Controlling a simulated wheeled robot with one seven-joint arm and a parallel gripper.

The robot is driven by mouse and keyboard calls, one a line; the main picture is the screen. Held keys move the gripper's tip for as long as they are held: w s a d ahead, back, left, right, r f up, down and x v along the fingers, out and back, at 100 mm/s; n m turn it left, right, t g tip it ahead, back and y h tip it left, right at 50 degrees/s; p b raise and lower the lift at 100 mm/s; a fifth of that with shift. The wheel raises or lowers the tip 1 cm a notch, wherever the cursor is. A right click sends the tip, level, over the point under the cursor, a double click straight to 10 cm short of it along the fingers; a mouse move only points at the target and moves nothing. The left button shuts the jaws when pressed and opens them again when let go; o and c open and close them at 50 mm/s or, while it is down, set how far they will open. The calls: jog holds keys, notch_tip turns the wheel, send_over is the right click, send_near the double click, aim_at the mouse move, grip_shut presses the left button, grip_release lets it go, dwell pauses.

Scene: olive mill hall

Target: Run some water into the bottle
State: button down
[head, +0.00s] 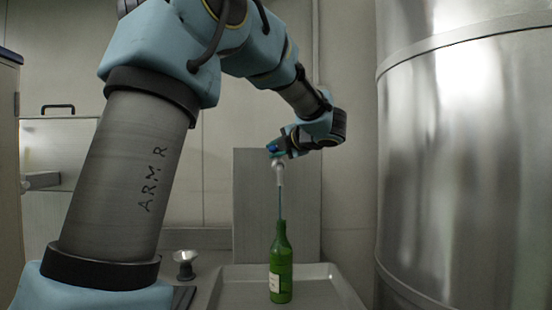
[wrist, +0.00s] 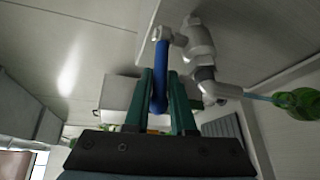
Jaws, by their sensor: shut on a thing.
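The green bottle (head: 281,264) with a pale label stands upright in a shallow tray (head: 226,282), below the tap (head: 279,172). A thin blue stream of water (head: 280,203) runs from the tap down to the bottle's mouth. In the wrist view the grey tap (wrist: 199,42), the stream (wrist: 257,97) and part of the bottle (wrist: 298,103) show to the right. My gripper (head: 276,148) is at the tap. Its green fingers (wrist: 160,76) are shut on the tap's blue lever (wrist: 161,56). The water level inside the bottle cannot be seen.
A large steel tank (head: 465,180) fills the right side. A grey panel (head: 262,195) stands behind the tap. A small metal cup-shaped thing (head: 185,264) stands left of the tray. The tray is bare on both sides of the bottle.

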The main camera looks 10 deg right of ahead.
jog(key=shift+w+a+m+t+h+b, duration=0.15)
jog(key=shift+w+a+m+h+b, duration=0.25)
jog(key=shift+m+h, duration=0.7)
jog(key=shift+w+a+m+t+h+b, duration=0.1)
jog(key=shift+w+a+m+h+b, duration=0.15)
jog(key=shift+a+m+h+b, duration=0.8)
jog(key=shift+w+d+m+t+h+b, duration=0.25)
jog(key=shift+m+h, duration=0.4)
jog(key=shift+h, duration=1)
jog(key=shift+w+a, duration=0.15)
jog(key=shift+a, duration=0.1)
jog(key=c, duration=1.1)
grip_release()
jog(key=v, duration=1.1)
jog(key=shift+p, duration=0.4)
jog(key=shift+w, duration=0.1)
